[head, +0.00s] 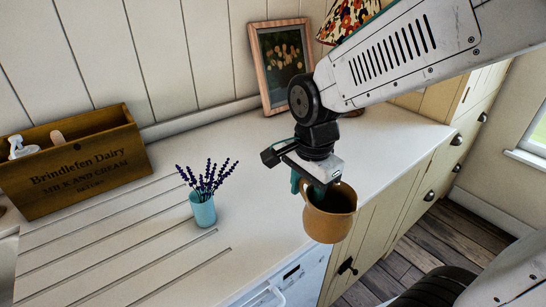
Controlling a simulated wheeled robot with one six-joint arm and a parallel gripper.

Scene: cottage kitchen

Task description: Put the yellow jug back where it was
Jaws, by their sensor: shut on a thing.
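The yellow jug (329,225) is an ochre, round-bellied jug in the head view, right of centre. My gripper (310,186) is shut on it at its left side, near the rim. The jug hangs upright or nearly so by the front edge of the white worktop (275,150), overlapping the cabinet fronts in the picture. The gripper body hides part of the rim, and I cannot see the handle clearly. The jug's exact height relative to the worktop is hard to tell.
A turquoise cup with lavender (203,210) stands left of the jug. A wooden dairy crate (75,165) is at the far left. A framed picture (280,65) and a floral lampshade (347,18) stand behind. Bare worktop lies between the cup and the picture.

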